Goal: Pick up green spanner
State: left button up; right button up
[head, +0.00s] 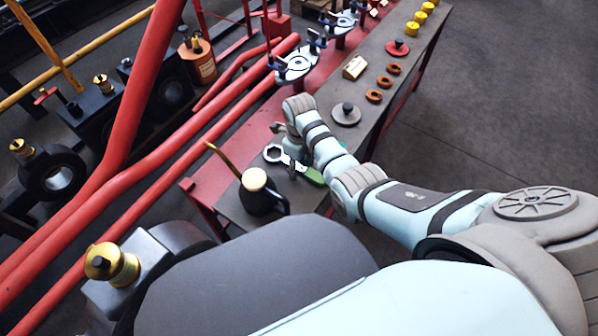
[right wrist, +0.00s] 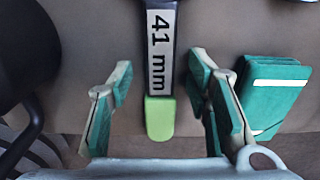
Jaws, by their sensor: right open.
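The green spanner lies on the dark bench top. Its pale ring end (head: 272,153) shows in the head view, beside the oil can, with a green part farther right under my arm. In the right wrist view its grey handle (right wrist: 160,50) reads "41 mm" and ends in a bright green tip. My right gripper (head: 288,150) is low over the bench at the spanner and partly hidden by my arm. In the right wrist view the open right gripper (right wrist: 160,68) has one finger on each side of the handle, apart from it. My left gripper is not in view.
A black oil can (head: 262,192) with a brass spout stands close left of the spanner. A teal booklet-like item (right wrist: 275,95) lies right of the right finger. A grey knobbed disc (head: 346,114), copper rings (head: 375,96) and a red-framed bench edge are nearby.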

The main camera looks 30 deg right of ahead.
jog(key=shift+r, duration=0.15)
grip_shut()
jog(key=shift+r, duration=0.1)
